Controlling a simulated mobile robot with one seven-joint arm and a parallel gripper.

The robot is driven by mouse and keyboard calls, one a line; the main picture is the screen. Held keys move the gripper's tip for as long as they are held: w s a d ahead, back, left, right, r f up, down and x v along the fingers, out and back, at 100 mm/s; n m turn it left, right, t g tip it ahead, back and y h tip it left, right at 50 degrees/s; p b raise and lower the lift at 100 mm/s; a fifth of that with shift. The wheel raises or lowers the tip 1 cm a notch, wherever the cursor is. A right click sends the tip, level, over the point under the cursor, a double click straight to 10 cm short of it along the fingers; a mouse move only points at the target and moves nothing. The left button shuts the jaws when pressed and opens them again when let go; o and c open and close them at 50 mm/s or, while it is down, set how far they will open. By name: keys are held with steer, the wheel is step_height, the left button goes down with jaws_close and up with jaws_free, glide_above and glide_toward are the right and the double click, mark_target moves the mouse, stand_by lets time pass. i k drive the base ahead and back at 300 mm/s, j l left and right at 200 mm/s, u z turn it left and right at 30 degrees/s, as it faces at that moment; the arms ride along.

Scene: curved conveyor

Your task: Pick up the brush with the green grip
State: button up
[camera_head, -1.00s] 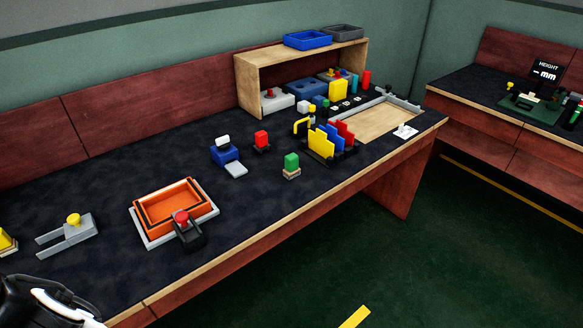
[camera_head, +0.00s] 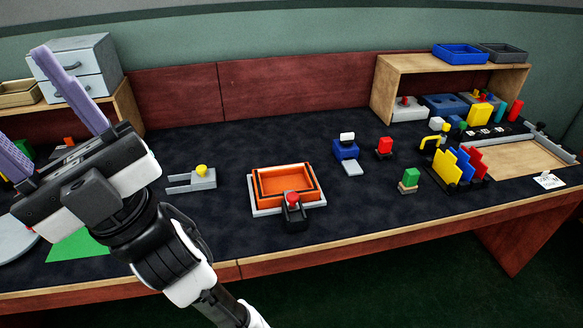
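A small upright thing with a green block on top and a tan lower part, which looks like the brush with the green grip (camera_head: 410,180), stands on the dark table top right of centre, near the front edge. My gripper (camera_head: 24,98) is at the far left, raised above the table, with its two purple fingers spread wide apart. It is open, and nothing shows between the fingers. It is far to the left of the brush, with the orange tray between them. The arm hides part of the left of the table.
An orange tray (camera_head: 258,205) with a red-knobbed black piece in front lies mid-table. A yellow-knobbed grey fixture (camera_head: 203,178), a blue device (camera_head: 345,150) and a red block (camera_head: 385,146) stand nearby. Coloured upright plates (camera_head: 448,167) stand right of the brush. A wooden shelf (camera_head: 386,88) stands behind.

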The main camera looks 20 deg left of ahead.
mark_target(408, 185)
steer(key=i+j+z, duration=0.35)
steer(key=i+j, duration=0.15)
steer(key=i+j+z, duration=0.3)
steer(key=i+j, duration=0.2)
steer(key=j, duration=0.15)
